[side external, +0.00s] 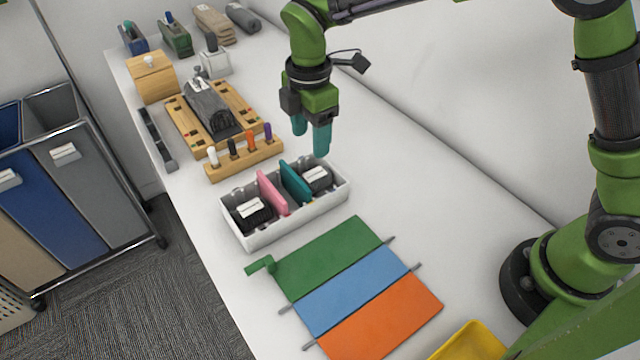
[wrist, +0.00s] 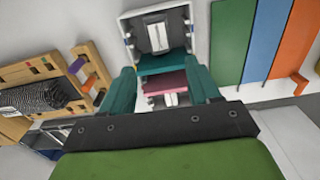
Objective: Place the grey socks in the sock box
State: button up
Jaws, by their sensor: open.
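A dark grey knitted bundle (side external: 208,108), which looks like the grey socks, lies on a wooden board (side external: 247,97) with a pale clip at its far end. It also shows at the left of the wrist view (wrist: 48,97). The white open box (side external: 301,217), which looks like the sock box, has a pink divider (side external: 271,192) and a teal divider (side external: 295,181). Dark bundles with white bands sit in its left (side external: 252,211) and right (side external: 317,177) ends. My gripper (side external: 311,138) is open and empty, above the far side of the box.
A wooden rack (side external: 245,160) with several coloured pegs stands between board and box. Green, blue and orange panels (side external: 350,287) lie in front, and a yellow tray (side external: 472,343) at the front edge. A wooden box (side external: 153,78) and other items stand behind. The counter's right side is clear.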

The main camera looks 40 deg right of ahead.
jog(key=s+d+r+m+t+y, duration=0.2)
jog(key=s+d+r+m+t, duration=0.2)
jog(key=s+d+r+m, duration=0.85)
jog(key=s+d+f+m+t, duration=0.1)
jog(key=s+d+m+t, duration=0.2)
jog(key=m, duration=0.6)
jog(key=shift+s+d+f, duration=0.25)
jog(key=shift+s+d, duration=0.75)
jog(key=shift+s, duration=0.65)
